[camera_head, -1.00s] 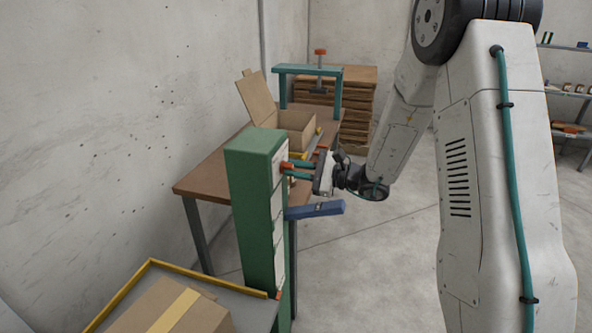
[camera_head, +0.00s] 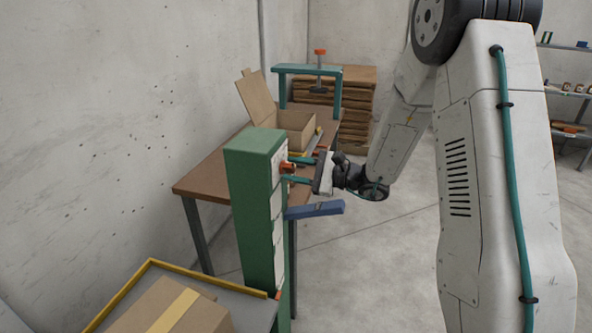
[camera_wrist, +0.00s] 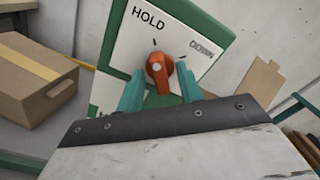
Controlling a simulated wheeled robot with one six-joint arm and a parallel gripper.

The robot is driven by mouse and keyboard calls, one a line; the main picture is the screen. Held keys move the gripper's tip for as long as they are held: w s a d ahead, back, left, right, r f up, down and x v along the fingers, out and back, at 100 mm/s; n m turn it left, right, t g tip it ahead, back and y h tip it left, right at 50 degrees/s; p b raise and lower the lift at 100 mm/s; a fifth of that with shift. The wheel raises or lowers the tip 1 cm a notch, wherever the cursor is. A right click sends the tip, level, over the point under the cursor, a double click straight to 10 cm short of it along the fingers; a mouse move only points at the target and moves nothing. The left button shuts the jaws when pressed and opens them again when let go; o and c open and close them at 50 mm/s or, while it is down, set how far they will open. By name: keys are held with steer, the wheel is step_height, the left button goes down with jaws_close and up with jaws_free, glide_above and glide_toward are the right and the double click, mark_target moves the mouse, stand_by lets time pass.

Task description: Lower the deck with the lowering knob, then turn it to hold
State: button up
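The orange lowering knob (camera_wrist: 161,70) sits on a white plate (camera_wrist: 125,50) marked HOLD and DOWN in the wrist view. I cannot tell for certain which mark it points to. It shows small in the head view (camera_head: 287,167), on the green column (camera_head: 252,180). My gripper (camera_wrist: 160,90) has its two teal fingers spread on either side of the knob, with visible gaps; it is open. In the head view my gripper (camera_head: 300,171) reaches the column from the right. The yellow-edged deck (camera_head: 128,287) stands at lower left, carrying a cardboard box (camera_head: 160,312).
Behind stands a brown table (camera_head: 205,180) with an open carton (camera_head: 297,133) and a teal frame (camera_head: 310,70). The floor to the right of the column is clear.

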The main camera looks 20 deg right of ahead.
steer(key=v, duration=0.7)
steer(key=shift+s+d, duration=0.25)
steer(key=shift+d, duration=0.05)
steer(key=s+a+n+g+h, duration=0.2)
steer(key=s+a+n+g, duration=0.15)
steer(key=s+g, duration=0.4)
steer(key=s+a+n+g+h, duration=0.1)
steer(key=s+a+n+g, duration=0.3)
steer(key=s, duration=0.6)
steer(key=s+d+r+n+t+h, duration=0.1)
steer(key=s+d+r+n+h, duration=0.1)
steer(key=s+r+n+h, duration=0.2)
steer(key=s+d+r+n+t+h, duration=0.1)
steer(key=s+r+n+h, duration=0.4)
steer(key=s, duration=0.6)
steer(key=d+r+h, duration=0.1)
steer(key=h, duration=0.1)
steer(key=shift+s+h, duration=0.3)
steer(key=shift+n, duration=0.25)
